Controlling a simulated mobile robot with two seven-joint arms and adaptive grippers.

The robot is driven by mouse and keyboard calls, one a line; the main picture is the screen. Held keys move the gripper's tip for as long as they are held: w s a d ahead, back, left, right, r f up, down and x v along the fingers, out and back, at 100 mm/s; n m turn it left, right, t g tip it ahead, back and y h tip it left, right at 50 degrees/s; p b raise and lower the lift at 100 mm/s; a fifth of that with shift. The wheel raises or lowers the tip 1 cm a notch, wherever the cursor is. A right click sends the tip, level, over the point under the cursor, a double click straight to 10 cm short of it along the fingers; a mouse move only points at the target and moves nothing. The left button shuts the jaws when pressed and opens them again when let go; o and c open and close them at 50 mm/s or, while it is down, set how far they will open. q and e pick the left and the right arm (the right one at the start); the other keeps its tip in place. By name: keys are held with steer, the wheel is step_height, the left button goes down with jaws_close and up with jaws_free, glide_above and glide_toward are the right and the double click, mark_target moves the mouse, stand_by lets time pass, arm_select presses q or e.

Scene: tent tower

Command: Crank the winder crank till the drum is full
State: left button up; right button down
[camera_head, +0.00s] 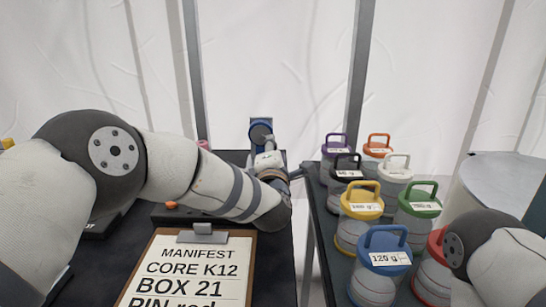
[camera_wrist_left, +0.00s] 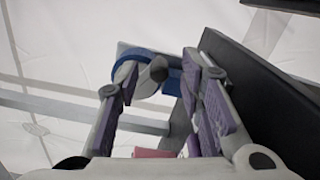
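The winder (camera_head: 261,130) is a blue upright piece with a dark round face at the far end of the dark table. My left gripper (camera_head: 268,163) is right in front of it and hides its lower part. In the left wrist view the gripper's purple-padded fingers (camera_wrist_left: 165,88) stand apart. A grey knob-like part, probably the crank (camera_wrist_left: 156,72), shows near the left fingertip, with the blue winder (camera_wrist_left: 128,62) behind it. I cannot tell whether the fingertip touches it. The drum's fill is not visible. My right arm shows at the lower right; its gripper is out of view.
A clipboard (camera_head: 170,262) with a manifest lies on the near table. Several labelled jars with coloured handled lids, including a blue one (camera_head: 384,247) and a yellow one (camera_head: 361,201), crowd the right table. A gap separates the tables. A pink thing (camera_wrist_left: 152,153) shows low between the fingers.

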arm_select(q)
steer(key=s, duration=1.1)
steer(key=shift+s, duration=0.25)
